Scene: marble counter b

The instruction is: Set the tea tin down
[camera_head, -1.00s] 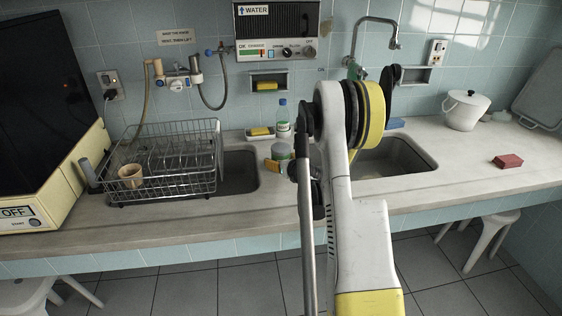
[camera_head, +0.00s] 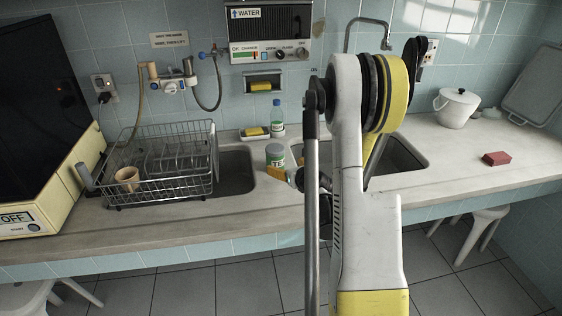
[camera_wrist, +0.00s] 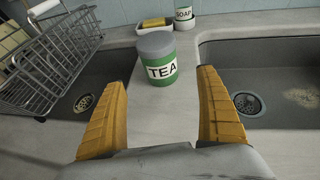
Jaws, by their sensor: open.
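The tea tin (camera_wrist: 157,62), green with a grey lid and a white TEA label, stands upright on the strip of counter between the two sinks. In the head view the tin (camera_head: 275,156) shows left of my arm. My gripper (camera_wrist: 161,80) is open, with its orange fingers spread wide to either side in the wrist view. The tin is ahead of the fingers, with clear space between it and each of them. In the head view my arm hides most of the gripper; one orange finger shows just below the tin.
A dish rack (camera_head: 160,165) with a tan cup (camera_head: 127,178) stands left. Behind the tin are a soap bottle (camera_head: 277,118) and a yellow sponge (camera_head: 255,132). Sinks lie on both sides.

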